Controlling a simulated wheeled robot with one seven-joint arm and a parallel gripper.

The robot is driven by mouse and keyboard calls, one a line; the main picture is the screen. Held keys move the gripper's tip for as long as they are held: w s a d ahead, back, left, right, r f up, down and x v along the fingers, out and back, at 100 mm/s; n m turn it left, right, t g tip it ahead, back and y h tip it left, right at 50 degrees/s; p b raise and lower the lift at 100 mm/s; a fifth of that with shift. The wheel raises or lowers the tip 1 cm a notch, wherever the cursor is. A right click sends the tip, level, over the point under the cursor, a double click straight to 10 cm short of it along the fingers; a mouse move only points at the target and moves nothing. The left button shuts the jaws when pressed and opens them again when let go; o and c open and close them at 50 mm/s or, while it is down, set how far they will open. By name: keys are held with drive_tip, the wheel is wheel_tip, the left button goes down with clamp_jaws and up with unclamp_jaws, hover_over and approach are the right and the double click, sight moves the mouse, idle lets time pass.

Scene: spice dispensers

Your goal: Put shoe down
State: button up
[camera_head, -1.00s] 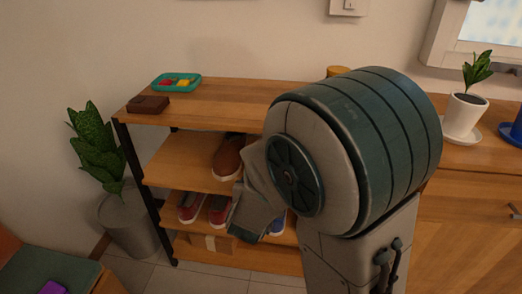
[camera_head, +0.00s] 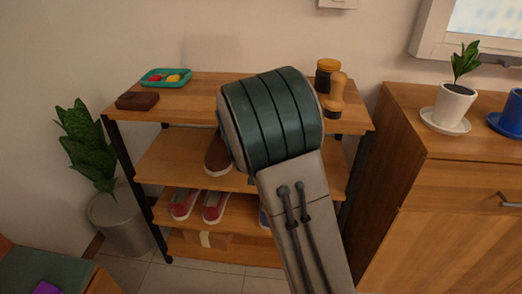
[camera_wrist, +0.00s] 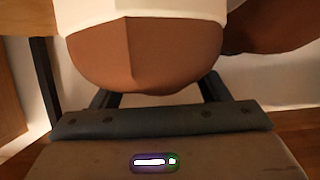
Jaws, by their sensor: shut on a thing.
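A brown shoe with a pale sole (camera_wrist: 140,50) fills the upper middle of the wrist view. My gripper (camera_wrist: 160,92) is shut on it, with the dark fingers at its two sides. In the head view my arm hides my gripper and this shoe. Another brown shoe (camera_head: 217,157) rests on the second shelf of the wooden rack (camera_head: 165,155), just left of my arm. A brown shape at the right of the wrist view (camera_wrist: 270,28) looks like that shoe. Whether the held shoe touches the shelf cannot be told.
Red shoes (camera_head: 214,207) stand on the shelf below, with a blue item partly hidden by my arm. The top board holds a teal tray (camera_head: 150,78), a brown box (camera_head: 137,101) and a dark jar (camera_head: 326,75). A wooden cabinet (camera_head: 450,185) stands close on the right.

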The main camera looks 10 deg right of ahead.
drive_tip(key=shift+w+d, duration=0.15)
drive_tip(key=shift+w, duration=0.25)
wheel_tip(320, 180, down, 4)
drive_tip(key=shift+r+b, duration=0.2)
drive_tip(key=shift+b, duration=1.05)
drive_tip(key=shift+r, duration=0.1)
drive_tip(key=o, duration=1.2)
drive_tip(key=shift+c, duration=0.2)
